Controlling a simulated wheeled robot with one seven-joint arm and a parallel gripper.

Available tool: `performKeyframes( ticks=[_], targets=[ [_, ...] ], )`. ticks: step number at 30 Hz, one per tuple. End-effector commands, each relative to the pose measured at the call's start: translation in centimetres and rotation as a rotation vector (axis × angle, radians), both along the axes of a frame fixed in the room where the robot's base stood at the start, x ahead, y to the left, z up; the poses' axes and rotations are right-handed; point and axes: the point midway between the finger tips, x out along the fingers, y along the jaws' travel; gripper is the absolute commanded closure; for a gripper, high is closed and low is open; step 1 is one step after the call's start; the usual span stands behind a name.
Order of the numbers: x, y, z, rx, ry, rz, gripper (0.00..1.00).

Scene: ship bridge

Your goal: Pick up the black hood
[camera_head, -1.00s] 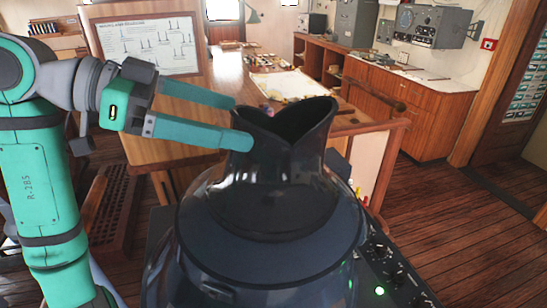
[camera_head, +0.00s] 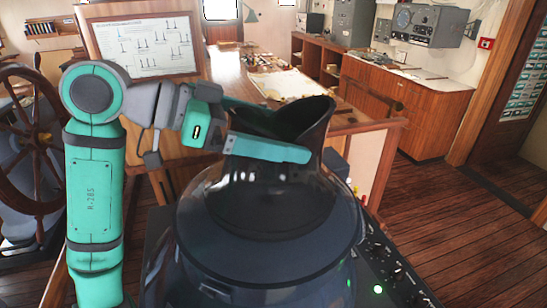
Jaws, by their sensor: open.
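The black hood (camera_head: 275,205) stands upright in the middle of the camera_head view, on top of a dark rounded housing (camera_head: 265,268). Its upper end is an open, notched black rim. My gripper (camera_head: 285,128) reaches in from the left at the height of the hood's neck. The gripper is open. One teal finger passes in front of the neck, and the other goes behind the rim, where most of it is hidden. The neck lies between the two fingers. I cannot tell whether either finger touches it.
A control panel with knobs (camera_head: 385,262) and a lit green button sits right of the housing. Behind is a wooden chart table (camera_head: 225,75) with papers and a framed chart (camera_head: 145,45). A ship's wheel (camera_head: 30,140) stands at left. Wooden floor (camera_head: 470,220) is open at right.

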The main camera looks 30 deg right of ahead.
Motion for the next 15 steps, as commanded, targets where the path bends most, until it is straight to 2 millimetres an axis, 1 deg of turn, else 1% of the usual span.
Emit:
performKeyframes(
  ticks=[1, 2, 3, 5, 6, 8, 9, 10, 15],
  targets=[
    [0.01, 0.00, 0.01, 0.000, 0.000, 0.000, 0.00],
    [0.01, 0.01, 0.02, 0.000, 0.000, 0.000, 0.02],
    [0.01, 0.01, 0.02, 0.000, 0.000, 0.000, 0.12],
    [0.02, 0.02, 0.02, 0.000, 0.000, 0.000, 0.26],
    [0.02, 0.02, 0.02, 0.000, 0.000, 0.000, 0.36],
    [0.02, 0.03, 0.02, 0.000, 0.000, 0.000, 0.50],
    [0.02, 0.03, 0.03, 0.000, 0.000, 0.000, 0.60],
    [0.02, 0.04, 0.10, -0.002, 0.000, 0.001, 0.63],
    [0.02, 0.05, 0.11, -0.002, 0.000, 0.001, 0.63]
  ],
)
